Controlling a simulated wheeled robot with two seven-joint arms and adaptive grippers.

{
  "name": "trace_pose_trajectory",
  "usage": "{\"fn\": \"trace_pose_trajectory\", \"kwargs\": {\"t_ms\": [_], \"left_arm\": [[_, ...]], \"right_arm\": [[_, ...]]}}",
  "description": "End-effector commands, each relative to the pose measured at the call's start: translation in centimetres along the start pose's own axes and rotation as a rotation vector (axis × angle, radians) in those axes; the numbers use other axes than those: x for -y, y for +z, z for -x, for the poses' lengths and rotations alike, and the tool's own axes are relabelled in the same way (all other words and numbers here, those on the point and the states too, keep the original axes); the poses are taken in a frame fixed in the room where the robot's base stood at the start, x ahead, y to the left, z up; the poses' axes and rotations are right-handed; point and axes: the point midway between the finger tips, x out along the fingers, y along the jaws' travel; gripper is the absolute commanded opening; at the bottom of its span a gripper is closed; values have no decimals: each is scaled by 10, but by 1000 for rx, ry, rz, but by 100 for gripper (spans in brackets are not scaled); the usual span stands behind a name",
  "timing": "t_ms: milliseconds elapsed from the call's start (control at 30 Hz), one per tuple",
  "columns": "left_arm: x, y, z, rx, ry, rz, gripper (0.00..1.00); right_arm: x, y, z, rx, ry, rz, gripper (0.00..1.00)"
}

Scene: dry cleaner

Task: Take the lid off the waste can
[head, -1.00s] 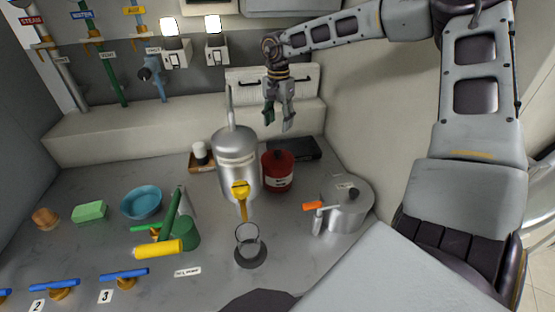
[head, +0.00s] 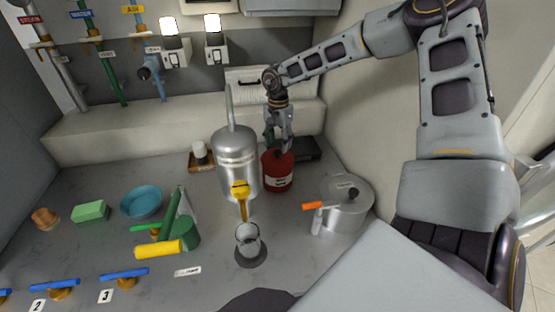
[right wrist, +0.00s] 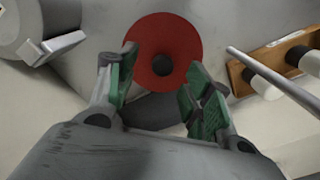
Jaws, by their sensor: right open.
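The waste can is a small red can (head: 278,177) with a white label, standing on the grey counter behind and right of the steel tank. In the right wrist view its round red lid (right wrist: 177,36) shows from above, with a dark knob (right wrist: 162,65) at its middle. The lid sits on the can. My right gripper (head: 279,147) points down just above the lid. In the right wrist view the gripper (right wrist: 158,88) has its green-padded fingers apart, with the knob between and a little beyond the tips. In the head view the fingers hide part of the lid. My left gripper is out of view.
The steel tank (head: 237,165) with its upright pipe stands close left of the can. A lidded steel pot (head: 346,205) is to the right, a dark box (head: 306,149) behind.

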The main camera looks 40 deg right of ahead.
Motion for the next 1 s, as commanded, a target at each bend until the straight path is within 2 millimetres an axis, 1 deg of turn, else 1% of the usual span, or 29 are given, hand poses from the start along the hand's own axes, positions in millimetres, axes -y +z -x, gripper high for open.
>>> {"fn": "trace_pose_trajectory", "kwargs": {"t_ms": [100, 200, 333, 467, 633, 767, 867, 1000], "left_arm": [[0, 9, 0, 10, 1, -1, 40], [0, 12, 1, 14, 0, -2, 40], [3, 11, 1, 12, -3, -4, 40], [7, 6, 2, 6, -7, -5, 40], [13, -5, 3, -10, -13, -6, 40], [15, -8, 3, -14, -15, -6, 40], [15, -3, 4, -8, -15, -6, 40], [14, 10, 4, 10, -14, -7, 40]], "right_arm": [[0, 0, 0, 0, 0, 0, 51], [0, 0, 0, 0, 0, 0, 51], [0, 0, -1, 0, 0, 0, 51], [1, 0, -5, 0, 1, 0, 51], [2, -2, -17, 0, 2, 1, 51], [4, -3, -27, 0, 2, 0, 51], [4, -3, -36, 1, 3, 0, 51], [4, -3, -47, 0, 2, 0, 51]]}}
